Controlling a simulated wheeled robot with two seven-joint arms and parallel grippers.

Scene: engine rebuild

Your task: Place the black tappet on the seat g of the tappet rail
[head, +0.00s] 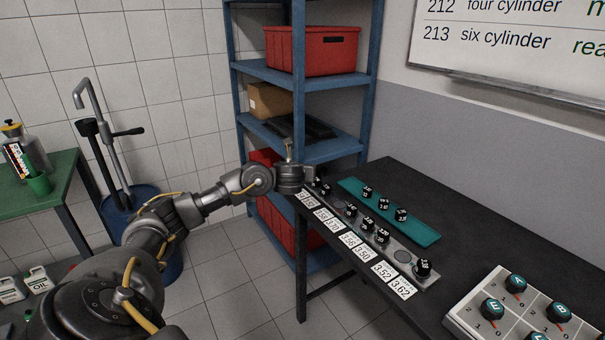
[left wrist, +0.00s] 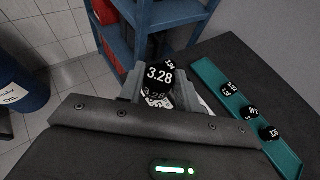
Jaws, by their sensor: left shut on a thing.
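My left gripper (head: 311,177) is at the far end of the tappet rail, above or close to it. In the left wrist view it is shut on a black tappet (left wrist: 159,75) marked 3.28, held between the two grey fingers. The tappet rail (head: 434,279) is a long grey strip along the table's left edge. Several black tappets stand on it, and a dark round empty seat (head: 402,257) shows before the nearest tappet (head: 423,267). Whether the held tappet touches the rail cannot be told. My right gripper is not in view.
A teal tray (head: 425,235) with three black tappets lies right of the rail on the black table (head: 470,235). White number cards (head: 401,288) line the rail's left side. A box with knobs (head: 470,318) stands at the near right. A blue shelf (head: 300,75) stands behind.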

